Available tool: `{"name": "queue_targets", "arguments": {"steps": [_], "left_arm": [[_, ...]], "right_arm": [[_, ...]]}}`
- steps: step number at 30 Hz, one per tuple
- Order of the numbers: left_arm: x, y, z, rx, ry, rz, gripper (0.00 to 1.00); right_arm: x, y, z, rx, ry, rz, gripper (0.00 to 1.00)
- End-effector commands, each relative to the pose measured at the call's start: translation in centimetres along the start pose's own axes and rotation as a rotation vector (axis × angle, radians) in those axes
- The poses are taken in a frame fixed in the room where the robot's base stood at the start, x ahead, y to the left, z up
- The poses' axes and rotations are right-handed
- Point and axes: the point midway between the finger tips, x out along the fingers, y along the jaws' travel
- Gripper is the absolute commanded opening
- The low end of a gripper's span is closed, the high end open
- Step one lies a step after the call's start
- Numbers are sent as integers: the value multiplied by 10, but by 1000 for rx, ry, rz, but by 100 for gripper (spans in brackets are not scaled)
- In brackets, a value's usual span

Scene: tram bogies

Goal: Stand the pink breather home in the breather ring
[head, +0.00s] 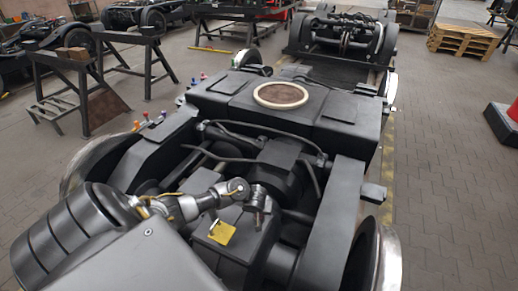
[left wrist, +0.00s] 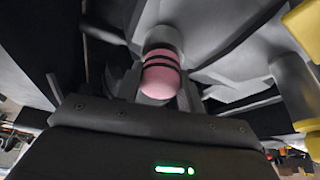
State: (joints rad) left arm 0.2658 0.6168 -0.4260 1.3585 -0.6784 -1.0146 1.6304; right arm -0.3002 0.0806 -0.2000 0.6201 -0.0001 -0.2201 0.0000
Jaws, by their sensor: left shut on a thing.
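The pink breather (left wrist: 160,84), a rounded pink piece with dark bands, shows in the left wrist view just beyond the gripper's dark body. My left gripper (left wrist: 164,76) is shut on it. A grey round part (left wrist: 163,38) is directly behind the breather's far end. I cannot tell whether the two touch, or whether this part is the breather ring. In the head view I cannot make out the breather or the left gripper's fingertips among the dark parts. My right gripper is in neither view.
A dark bogie frame (head: 345,190) fills the head view, with a cream-rimmed round opening (head: 281,96) on top. A yellow tag (head: 221,232) sits among its parts. Trestles (head: 75,90) stand left. A pallet (head: 463,41) and a red-and-black object (head: 503,120) are right.

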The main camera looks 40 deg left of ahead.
Motion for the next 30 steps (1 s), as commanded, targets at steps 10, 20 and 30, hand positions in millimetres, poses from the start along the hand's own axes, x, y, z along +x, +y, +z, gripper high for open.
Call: {"name": "queue_targets", "arguments": {"steps": [10, 20, 30], "left_arm": [[0, 0, 0, 0, 0, 0, 64], [-19, 0, 0, -1, -1, 2, 64], [-87, 0, -1, -1, 0, 3, 64]], "right_arm": [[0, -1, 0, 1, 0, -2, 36], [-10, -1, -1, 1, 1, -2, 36], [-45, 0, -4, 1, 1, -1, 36]]}}
